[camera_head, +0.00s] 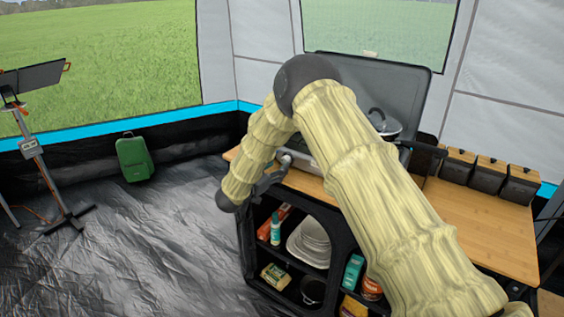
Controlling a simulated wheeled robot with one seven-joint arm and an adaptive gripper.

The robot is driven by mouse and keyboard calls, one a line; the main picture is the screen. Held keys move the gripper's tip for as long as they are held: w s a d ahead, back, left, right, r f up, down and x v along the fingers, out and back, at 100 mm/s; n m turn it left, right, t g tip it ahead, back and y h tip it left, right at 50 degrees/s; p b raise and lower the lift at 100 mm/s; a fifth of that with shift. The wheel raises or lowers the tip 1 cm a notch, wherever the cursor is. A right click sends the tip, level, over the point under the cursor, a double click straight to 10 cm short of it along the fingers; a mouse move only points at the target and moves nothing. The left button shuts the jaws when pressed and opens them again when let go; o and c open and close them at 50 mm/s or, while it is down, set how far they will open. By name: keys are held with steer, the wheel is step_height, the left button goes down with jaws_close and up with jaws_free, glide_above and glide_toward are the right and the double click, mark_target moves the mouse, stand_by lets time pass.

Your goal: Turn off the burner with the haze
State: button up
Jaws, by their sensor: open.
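The camp stove (310,162) stands on the wooden counter, its grey lid (405,88) raised behind it. A pot with a glass lid (384,122) sits on the right part of the stove. My arm covers most of the stove's front and middle, so the burners and most knobs are hidden. I cannot make out any haze. My gripper (277,173) is small and dark at the stove's left front, below the counter's back level. It is open and points toward a grey rounded part (286,158) that may be a knob; I cannot tell whether they touch.
Several dark canisters with wooden lids (487,172) stand on the right of the wooden counter (465,215). Black shelves (295,262) below hold bowls, bottles and packages. A green case (135,158) and a stand (45,165) are at left. The floor between is clear.

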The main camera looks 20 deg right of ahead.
mark_target(284, 161)
steer(key=shift+x, duration=1.85)
steer(key=c, duration=1)
steer(key=shift+c, duration=0.2)
